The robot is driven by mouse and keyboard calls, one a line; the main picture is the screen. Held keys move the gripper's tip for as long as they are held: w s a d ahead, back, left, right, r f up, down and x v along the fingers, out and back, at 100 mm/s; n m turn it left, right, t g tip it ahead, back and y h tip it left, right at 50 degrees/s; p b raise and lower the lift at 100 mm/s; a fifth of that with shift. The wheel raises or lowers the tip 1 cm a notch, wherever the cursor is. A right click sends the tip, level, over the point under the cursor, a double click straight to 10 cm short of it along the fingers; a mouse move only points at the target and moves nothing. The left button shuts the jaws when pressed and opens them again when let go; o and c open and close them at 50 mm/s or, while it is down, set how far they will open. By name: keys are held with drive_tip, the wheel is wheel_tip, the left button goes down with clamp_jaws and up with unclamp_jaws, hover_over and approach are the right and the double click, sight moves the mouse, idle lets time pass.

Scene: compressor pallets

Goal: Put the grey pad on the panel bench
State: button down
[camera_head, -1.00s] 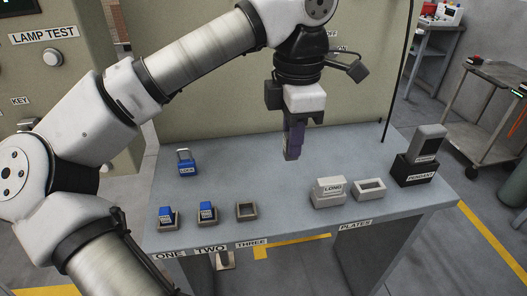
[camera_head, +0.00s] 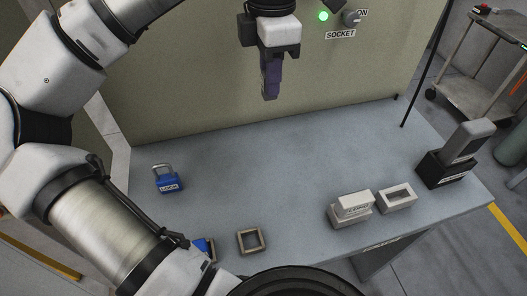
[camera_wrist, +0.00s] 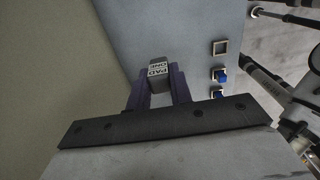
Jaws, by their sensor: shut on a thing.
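The grey pad (camera_wrist: 158,69), with a white "PAD ONE" label, is between the two purple fingers of my gripper (camera_wrist: 158,92) in the wrist view. My gripper is shut on it. In the head view my gripper (camera_head: 270,82) points down, above the back part of the panel bench (camera_head: 270,165), near the green panel. The pad itself is hard to make out there; the fingers cover most of it. The bench top lies below, apart from the fingertips, with its middle bare.
A blue padlock (camera_head: 168,180) stands at the bench's left. An empty square holder (camera_head: 252,241) is at the front. The panel (camera_head: 220,75) rises behind.

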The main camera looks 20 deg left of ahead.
drive_tip(key=shift+w+a+f+b, duration=0.1)
drive_tip(key=shift+f+b, duration=0.3)
drive_tip(key=shift+f, duration=0.05)
wheel_tip(320, 180, down, 19)
drive_tip(key=b, duration=1.3)
drive_tip(key=shift+b, duration=0.3)
drive_tip(key=shift+f, duration=0.2)
drive_tip(key=c, duration=1.3)
unclamp_jaws()
drive_tip(key=shift+o, duration=0.2)
drive_tip(key=shift+r, duration=0.1)
wheel_tip(320, 180, up, 12)
drive_tip(key=p, duration=0.1)
drive_tip(key=shift+r, duration=0.1)
